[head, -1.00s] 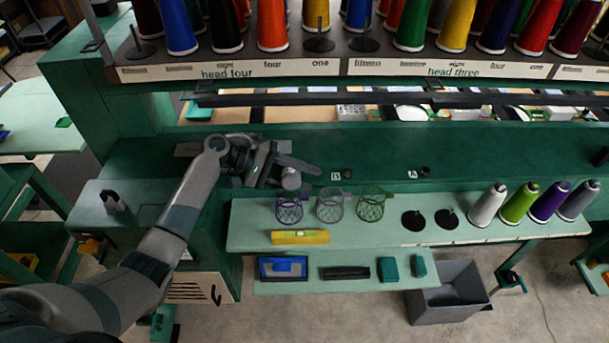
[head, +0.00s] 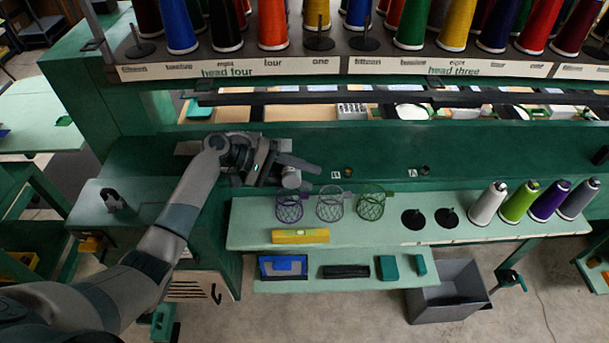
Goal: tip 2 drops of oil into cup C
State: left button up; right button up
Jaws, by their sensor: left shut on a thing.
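My left gripper (head: 286,172) is over the green machine ledge (head: 385,150), to the left of the label B. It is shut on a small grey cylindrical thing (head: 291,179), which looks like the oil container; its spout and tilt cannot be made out. A small dark cup (head: 348,172) sits beside the label B (head: 336,175), and another small cup (head: 425,170) sits beside the label A (head: 412,173). No cup C or label C shows; the gripper and arm cover part of the ledge there. My right gripper is not in view.
A grey bin (head: 450,292) stands underneath. Thread cones line the rack above.

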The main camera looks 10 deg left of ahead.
pick_arm(q)
jog(key=m+t+b, duration=0.1)
jog(key=b, duration=0.1)
jog(key=m+t+b, duration=0.1)
jog(key=m+b, duration=0.1)
jog(key=shift+w+a+f+t+y+b, duration=0.1)
jog(key=shift+w+t+y+b, duration=0.2)
jog(key=shift+w+y+b, duration=0.1)
notch_tip(320, 180, up, 4)
jog(key=m+t+b, duration=0.1)
jog(key=m+b, duration=0.2)
jog(key=b, duration=0.1)
jog(key=m+t+b, duration=0.2)
jog(key=m+b, duration=0.1)
jog(key=b, duration=0.2)
jog(key=shift+t, duration=0.3)
dwell(0.4)
